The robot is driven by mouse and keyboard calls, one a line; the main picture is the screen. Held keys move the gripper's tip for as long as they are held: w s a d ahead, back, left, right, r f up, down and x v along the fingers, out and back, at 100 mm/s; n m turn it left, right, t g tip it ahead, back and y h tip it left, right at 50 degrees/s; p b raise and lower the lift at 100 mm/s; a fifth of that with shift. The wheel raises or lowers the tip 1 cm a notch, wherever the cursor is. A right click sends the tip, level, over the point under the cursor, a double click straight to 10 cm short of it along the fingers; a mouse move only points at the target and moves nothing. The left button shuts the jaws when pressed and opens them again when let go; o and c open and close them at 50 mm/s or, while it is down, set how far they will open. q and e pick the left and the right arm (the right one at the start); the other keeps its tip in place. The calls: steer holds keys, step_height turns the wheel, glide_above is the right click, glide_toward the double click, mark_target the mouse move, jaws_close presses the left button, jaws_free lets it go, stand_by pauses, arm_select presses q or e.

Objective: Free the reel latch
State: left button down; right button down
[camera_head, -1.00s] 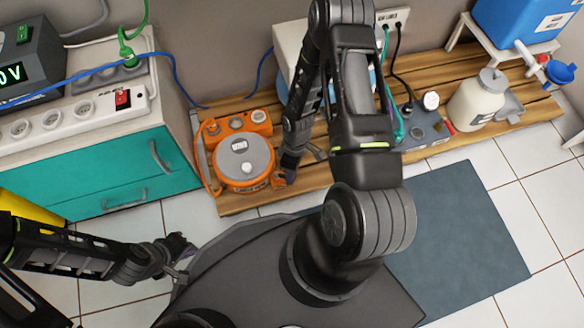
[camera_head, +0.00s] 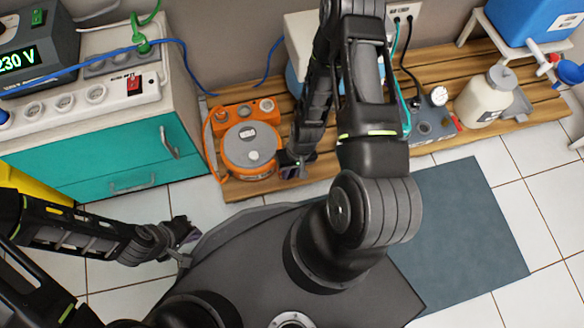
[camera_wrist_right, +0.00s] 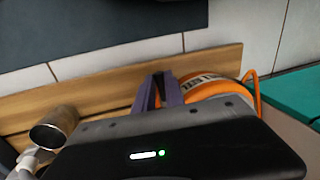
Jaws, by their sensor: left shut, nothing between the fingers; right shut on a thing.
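The orange cable reel (camera_head: 250,150) with its grey round top lies on the wooden pallet, and its orange edge also shows in the wrist view (camera_wrist_right: 212,84). My right gripper (camera_head: 290,169) is at the reel's right side, low over the pallet's front edge. Its purple fingers (camera_wrist_right: 160,94) are shut on a small part beside the reel rim, which I take for the reel latch; the fingers mostly hide it. My left gripper (camera_head: 190,231) is shut and empty, above the floor in front of the teal cabinet, apart from the reel.
The wooden pallet (camera_head: 455,66) runs along the wall, with a cream bottle (camera_head: 487,95) at the right. A teal cabinet (camera_head: 108,165) with a power strip (camera_head: 80,98) on top stands left. A metal cup (camera_wrist_right: 54,128) shows in the wrist view. A dark mat (camera_head: 465,235) covers floor at right.

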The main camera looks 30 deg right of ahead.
steer(key=shift+a+m, duration=0.15)
steer(key=shift+m, duration=0.25)
steer(key=c, duration=1.4)
jaws_free()
step_height(320, 180, up, 8)
steer(key=d+p, duration=0.1)
steer(key=p, duration=0.2)
steer(key=shift+s+d+f, duration=0.15)
steer(key=shift+s+d, duration=0.05)
steer(key=shift+s, duration=0.05)
steer(key=shift+w, duration=0.1)
